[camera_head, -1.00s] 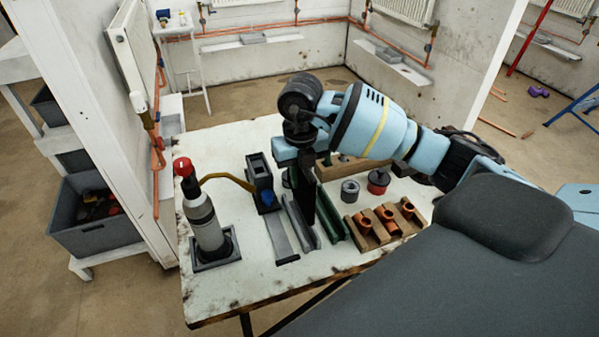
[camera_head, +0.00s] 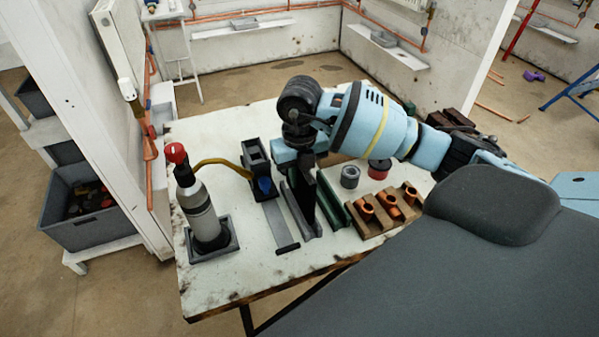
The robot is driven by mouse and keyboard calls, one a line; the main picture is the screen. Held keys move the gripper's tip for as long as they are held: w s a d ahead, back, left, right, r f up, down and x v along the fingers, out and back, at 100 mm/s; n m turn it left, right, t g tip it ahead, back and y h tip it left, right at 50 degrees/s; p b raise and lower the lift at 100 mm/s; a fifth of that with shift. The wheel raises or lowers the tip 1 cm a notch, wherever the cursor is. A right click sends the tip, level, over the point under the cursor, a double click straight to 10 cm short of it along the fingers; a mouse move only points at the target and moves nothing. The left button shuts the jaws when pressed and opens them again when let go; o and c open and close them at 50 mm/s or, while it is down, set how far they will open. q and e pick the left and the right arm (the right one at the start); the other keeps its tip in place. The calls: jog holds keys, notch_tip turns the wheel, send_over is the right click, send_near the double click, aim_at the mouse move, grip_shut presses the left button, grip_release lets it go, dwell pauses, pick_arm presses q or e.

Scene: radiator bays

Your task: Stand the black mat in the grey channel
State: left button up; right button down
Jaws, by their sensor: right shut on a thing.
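The black mat (camera_head: 301,199) is a thin dark sheet held upright on edge. My right gripper (camera_head: 300,159) is shut on its upper edge, over the middle of the table. The grey channel (camera_head: 314,229) lies on the table directly under the mat, running front to back. The mat is lined up along it, and its lower edge is at or inside the channel; I cannot tell whether it touches the bottom. My gripper and the mat hide the far part of the channel. My left gripper is not in view.
A flat grey strip (camera_head: 281,229) lies left of the channel, and a green rail (camera_head: 335,204) close to its right. A wooden rack with copper fittings (camera_head: 385,213), a grey can (camera_head: 350,176), a dark box (camera_head: 256,158) and a red-topped torch (camera_head: 199,209) stand around.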

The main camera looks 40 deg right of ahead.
jog(key=shift+f, duration=0.1)
dwell(0.3)
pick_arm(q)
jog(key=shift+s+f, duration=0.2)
pick_arm(e)
jog(key=shift+f, duration=0.5)
